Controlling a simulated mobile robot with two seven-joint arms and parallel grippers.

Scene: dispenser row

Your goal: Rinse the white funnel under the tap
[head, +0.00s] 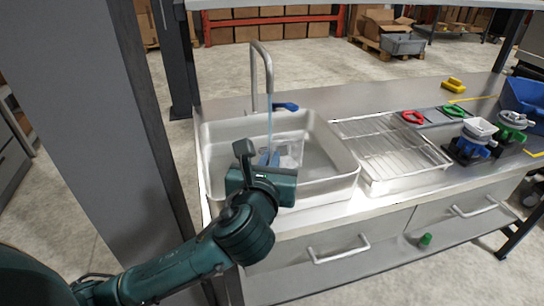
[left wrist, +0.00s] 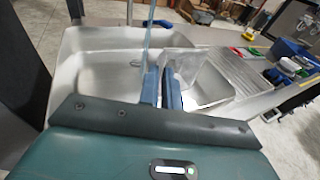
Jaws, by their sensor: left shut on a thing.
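My left gripper (head: 268,158) is over the metal sink basin (head: 225,150), shut on the pale, see-through white funnel (head: 291,150). The left wrist view shows the blue fingers (left wrist: 162,90) with the funnel (left wrist: 186,68) just beyond and to their right. The tap (head: 268,72) arches over the basin, and a thin blue water stream (head: 270,125) runs down from it. The stream comes down by the fingers and the funnel's left side; I cannot tell whether it enters the funnel. The tap's blue lever (head: 285,106) is behind the basin. My right gripper is out of view.
A wire drying rack (head: 385,150) lies right of the sink. Farther right are a red ring (head: 412,117), a green ring (head: 453,111), dispensers with blue parts (head: 474,148) and a blue bin (head: 525,98). A grey post stands left of the sink.

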